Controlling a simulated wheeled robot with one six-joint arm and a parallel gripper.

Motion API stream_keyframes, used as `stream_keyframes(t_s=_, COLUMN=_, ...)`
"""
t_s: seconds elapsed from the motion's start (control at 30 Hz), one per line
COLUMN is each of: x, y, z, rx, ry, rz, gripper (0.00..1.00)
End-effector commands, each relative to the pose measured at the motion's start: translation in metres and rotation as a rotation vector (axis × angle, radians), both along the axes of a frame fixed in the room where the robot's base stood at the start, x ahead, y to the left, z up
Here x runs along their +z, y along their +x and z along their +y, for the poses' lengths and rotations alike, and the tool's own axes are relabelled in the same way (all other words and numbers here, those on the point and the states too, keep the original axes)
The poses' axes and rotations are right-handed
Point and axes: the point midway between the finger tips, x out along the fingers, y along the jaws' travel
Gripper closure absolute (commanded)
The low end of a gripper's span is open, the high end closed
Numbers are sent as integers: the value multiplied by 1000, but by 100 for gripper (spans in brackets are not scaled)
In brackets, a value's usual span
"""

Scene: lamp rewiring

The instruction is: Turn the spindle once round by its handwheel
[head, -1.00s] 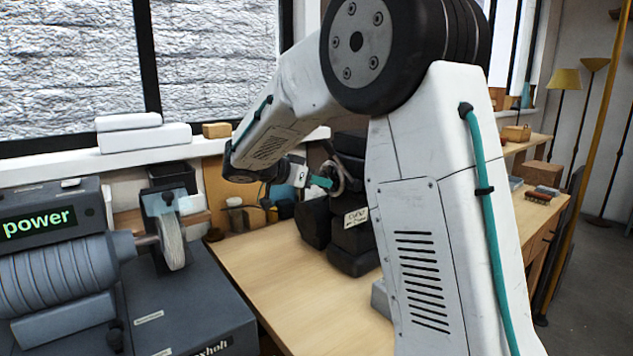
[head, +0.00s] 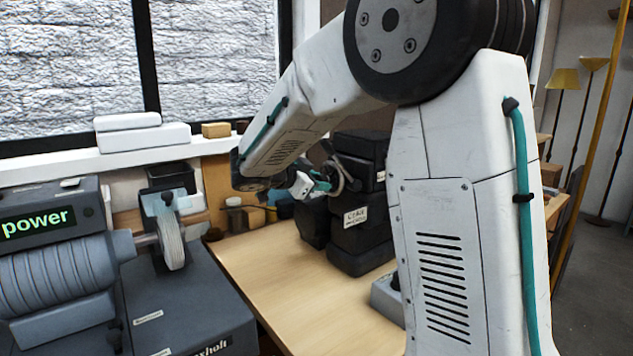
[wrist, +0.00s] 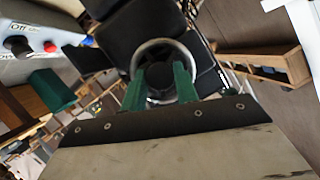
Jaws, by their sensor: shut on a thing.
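The handwheel (head: 351,182) is a pale ring on the side of a black blocky machine (head: 359,215) with a white label. In the wrist view the handwheel (wrist: 166,42) shows as a light ring around a dark hub. My gripper (head: 325,185) reaches the wheel from the left. Its green fingers (wrist: 159,80) lie across the near part of the ring, on either side of the hub, and are shut on the wheel. The exact contact is partly hidden by the fingers. The spindle itself cannot be made out.
A grey machine with a "power" display (head: 38,222) and a pale disc (head: 171,243) stands at the left. The wooden bench (head: 285,285) is clear in front of the black machine. A small grey box (head: 388,297) sits by my arm. Lamps stand at the back right.

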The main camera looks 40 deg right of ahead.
Motion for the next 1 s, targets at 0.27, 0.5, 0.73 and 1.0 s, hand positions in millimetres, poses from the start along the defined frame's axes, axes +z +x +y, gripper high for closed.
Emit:
stream_keyframes(t_s=0.27, x=-1, y=-1, z=0, rx=0, ry=5, rz=-138, gripper=93)
stream_keyframes(t_s=0.5, x=-1, y=-2, z=0, rx=0, ry=9, rz=-249, gripper=93)
stream_keyframes(t_s=0.73, x=-2, y=-2, z=0, rx=0, ry=11, rz=-329, gripper=93)
stream_keyframes(t_s=1.0, x=-2, y=-2, z=0, rx=-1, ry=13, rz=-383, gripper=93)
